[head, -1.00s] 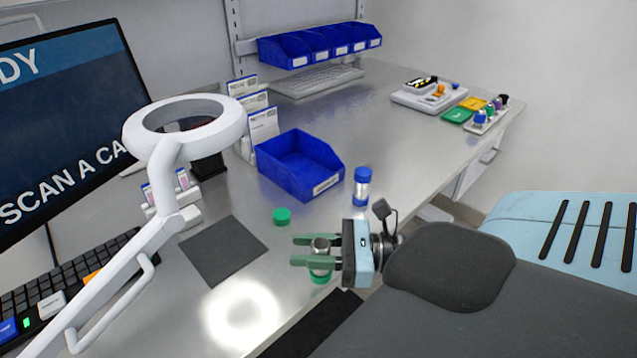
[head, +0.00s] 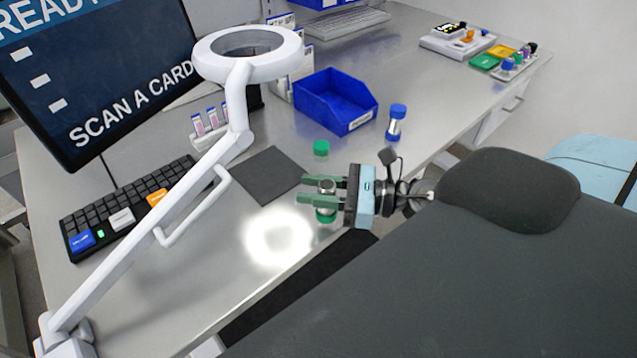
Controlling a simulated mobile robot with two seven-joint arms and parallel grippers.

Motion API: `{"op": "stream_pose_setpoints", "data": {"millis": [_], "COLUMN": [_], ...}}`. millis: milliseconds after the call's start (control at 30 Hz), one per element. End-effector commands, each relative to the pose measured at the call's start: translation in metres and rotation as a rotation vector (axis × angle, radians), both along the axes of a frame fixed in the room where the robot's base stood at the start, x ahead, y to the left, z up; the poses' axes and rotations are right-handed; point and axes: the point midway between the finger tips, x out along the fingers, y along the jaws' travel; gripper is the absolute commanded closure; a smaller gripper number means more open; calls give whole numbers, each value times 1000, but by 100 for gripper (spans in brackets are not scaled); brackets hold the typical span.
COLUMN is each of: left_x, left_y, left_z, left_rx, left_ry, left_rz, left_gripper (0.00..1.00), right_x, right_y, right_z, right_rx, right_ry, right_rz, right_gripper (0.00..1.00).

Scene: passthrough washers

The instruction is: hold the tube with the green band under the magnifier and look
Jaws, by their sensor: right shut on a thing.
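The magnifier is a white ring lens (head: 248,52) on a white jointed arm, standing over the left part of the bench. A bright round light spot (head: 280,240) lies on the bench below and to the right of it. My right gripper (head: 321,192) is shut on a tube with a green band (head: 326,215). The green part is at its lower end, below the fingers, and the fingers hide much of the tube. The gripper is near the bench's front edge, right of the light spot and away from the lens. My left gripper is out of view.
A green cap (head: 321,147) lies beyond the gripper. A blue-capped tube (head: 396,122) stands right of a blue bin (head: 337,101). A dark mat (head: 268,175) lies left of the gripper. A keyboard (head: 122,212) and monitor (head: 95,75) are at left.

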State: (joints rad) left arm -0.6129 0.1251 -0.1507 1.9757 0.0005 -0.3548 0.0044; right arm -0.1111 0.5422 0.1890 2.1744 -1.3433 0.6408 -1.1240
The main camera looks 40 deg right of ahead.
Motion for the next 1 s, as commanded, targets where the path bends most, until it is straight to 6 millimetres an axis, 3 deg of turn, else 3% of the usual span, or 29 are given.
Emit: {"op": "stream_pose_setpoints", "data": {"millis": [367, 1000], "left_x": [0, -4], "left_y": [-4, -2], "left_z": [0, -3], "left_rx": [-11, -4], "left_ry": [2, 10], "left_rz": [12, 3], "left_gripper": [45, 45], "right_x": [11, 76], "right_y": [1, 6], "right_z": [1, 1], "right_rx": [0, 1], "right_ry": [-3, -2], "right_rz": [0, 0], "right_gripper": [94, 94]}}
